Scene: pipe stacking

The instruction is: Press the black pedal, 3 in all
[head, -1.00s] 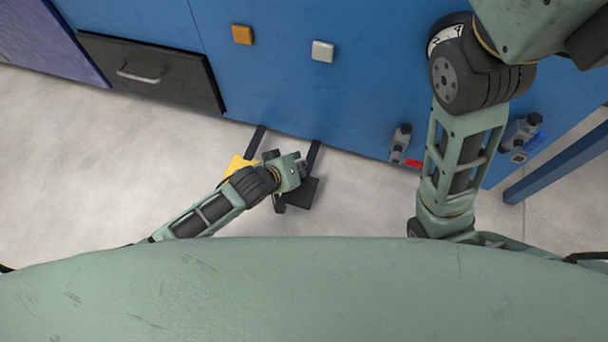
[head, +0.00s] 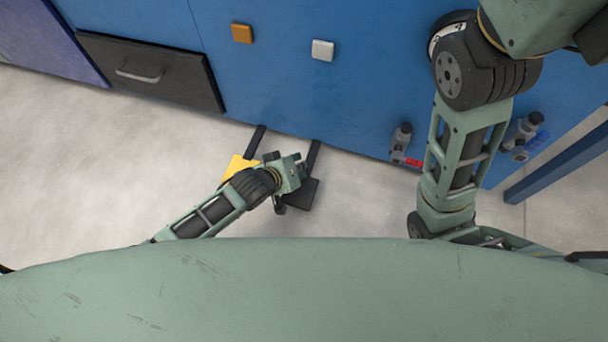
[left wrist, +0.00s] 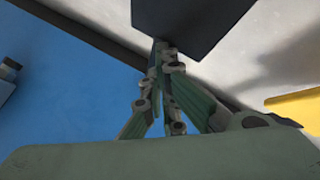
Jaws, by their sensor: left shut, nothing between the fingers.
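The black pedal (head: 304,194) is a dark flat plate on a bar that runs out from the foot of the blue panel. My left gripper (head: 296,174) is over its left part and hides some of it; the fingertips do not show clearly there. In the left wrist view the fingers (left wrist: 165,48) are shut and empty, with their tips at the edge of the black pedal (left wrist: 195,20). I cannot tell whether they touch it. My right arm shows at the right, but its gripper is out of view.
A yellow pedal (head: 238,166) lies just left of the black one, close to my left arm. The blue panel (head: 350,95) carries an orange button (head: 242,33), a white button (head: 322,50), a dark drawer (head: 150,72) and grey valves (head: 400,140). Pale floor is clear at the left.

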